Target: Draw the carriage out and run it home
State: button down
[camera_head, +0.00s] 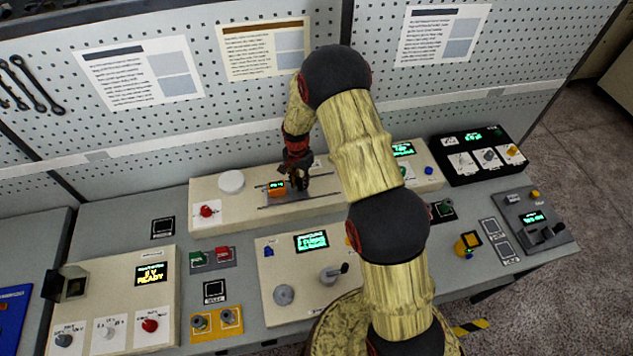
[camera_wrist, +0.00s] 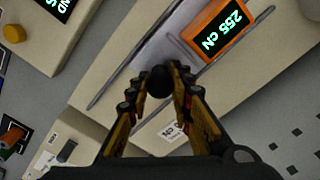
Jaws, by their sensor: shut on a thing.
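My gripper (camera_head: 298,180) is over the long beige winding unit (camera_head: 235,207) at the back of the bench. In the wrist view, my gripper (camera_wrist: 158,84) is shut on a round black knob (camera_wrist: 160,82), with a finger on each side. The knob sits over a grey plate with thin dark rails (camera_wrist: 115,75), which seems to be the carriage track. Next to it is an orange box (camera_head: 277,188) with a lit display; in the wrist view the orange box (camera_wrist: 218,28) reads 255 cN. My fingers hide what is under the knob.
A white round disc (camera_head: 231,182) and a red knob (camera_head: 207,211) are on the unit left of my gripper. A beige panel (camera_head: 285,265) with a green display and a crank (camera_head: 333,274) stands in front. A pegboard wall (camera_head: 250,100) rises close behind.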

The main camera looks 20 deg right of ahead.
aim_at(292, 190)
jog(key=a, duration=0.2)
jog(key=shift+w+a, duration=0.3)
jog(key=c, duration=2.1)
grip_release()
jog(key=shift+o, duration=1.4)
jog(key=shift+a, duration=0.2)
jog(key=shift+d, duration=0.1)
notch_tip(292, 190, up, 12)
